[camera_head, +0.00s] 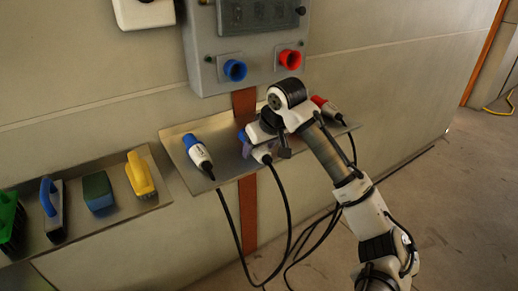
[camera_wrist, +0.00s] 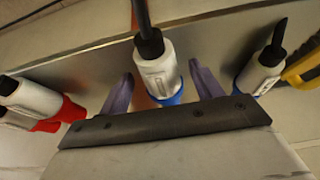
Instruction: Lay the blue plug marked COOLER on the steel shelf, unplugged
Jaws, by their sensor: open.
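A blue-and-white plug (camera_wrist: 157,70) with a dark cable lies on the steel shelf (camera_head: 178,137); in the head view, its white body (camera_head: 262,153) shows below my gripper. My gripper (camera_head: 254,146) is open, with its purple fingers on either side of this plug in the wrist view (camera_wrist: 160,78). Whether they touch it I cannot tell. A second blue-and-white plug (camera_head: 198,153) lies on the shelf to the left; in the wrist view it is at the right (camera_wrist: 260,72). Their markings are too small to read, so I cannot tell which says COOLER.
The blue socket (camera_head: 235,70) and red socket (camera_head: 290,59) on the grey box (camera_head: 208,48) hold no plug. Brushes and a sponge (camera_head: 97,190) lie on a left ledge. Cables hang below the shelf.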

